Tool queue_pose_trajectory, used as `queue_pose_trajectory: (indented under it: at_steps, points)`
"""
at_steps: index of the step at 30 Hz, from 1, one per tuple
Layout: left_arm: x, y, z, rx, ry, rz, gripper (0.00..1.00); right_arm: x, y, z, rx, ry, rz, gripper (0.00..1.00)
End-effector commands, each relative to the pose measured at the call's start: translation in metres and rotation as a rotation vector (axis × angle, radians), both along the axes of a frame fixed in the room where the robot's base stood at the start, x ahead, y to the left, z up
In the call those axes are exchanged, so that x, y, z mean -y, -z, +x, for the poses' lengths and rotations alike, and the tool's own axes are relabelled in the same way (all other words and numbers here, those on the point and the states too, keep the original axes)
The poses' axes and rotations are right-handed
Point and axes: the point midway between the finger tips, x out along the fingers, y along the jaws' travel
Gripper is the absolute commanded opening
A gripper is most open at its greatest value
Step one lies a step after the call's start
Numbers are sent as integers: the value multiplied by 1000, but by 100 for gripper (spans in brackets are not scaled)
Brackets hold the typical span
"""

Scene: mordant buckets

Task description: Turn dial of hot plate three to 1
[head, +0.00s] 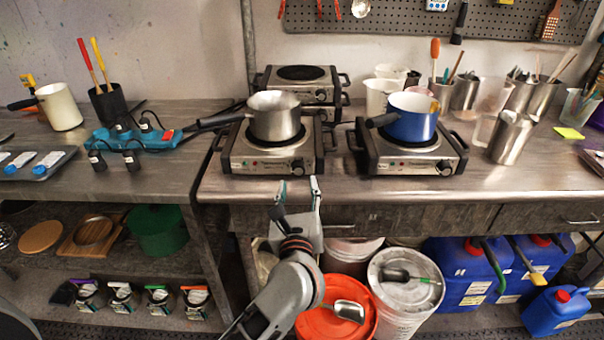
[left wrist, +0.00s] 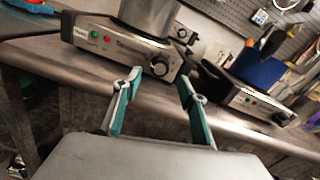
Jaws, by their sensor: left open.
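A hot plate (head: 270,148) with a steel pot (head: 275,115) on it stands near the bench's front edge. Its black dial (head: 298,166) is at the right of its front panel and also shows in the left wrist view (left wrist: 160,67). A second hot plate (head: 412,155) to the right carries a blue pot (head: 411,117), with its dial (head: 446,168) at its right. I cannot read which one is number three. My left gripper (head: 299,183) is open and empty, just in front of and below the left plate's dial; its fingertips (left wrist: 161,82) show apart from it.
Stacked spare hot plates (head: 301,82) stand behind. A blue power strip (head: 130,139) lies left, and a steel jug (head: 510,137) stands right. The pot's dark handle (head: 221,119) sticks out left. Buckets (head: 405,290) stand below the bench. The bench front (head: 350,187) is clear.

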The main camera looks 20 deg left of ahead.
Motion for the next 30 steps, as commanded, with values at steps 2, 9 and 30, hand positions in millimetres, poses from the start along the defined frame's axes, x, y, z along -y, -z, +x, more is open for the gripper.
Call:
queue_pose_trajectory:
  at_steps: [2, 9, 30]
  points:
    - [-5, -2, 13, 3, -2, 2, 42, -3, -2, 0, 1, 1, 6, 40]
    - [-14, -1, 46, 2, -2, 4, 42, -5, -3, 0, 1, 2, 12, 40]
    - [-17, -1, 57, 1, 0, 2, 3, -1, 0, -2, -4, 2, 5, 40]
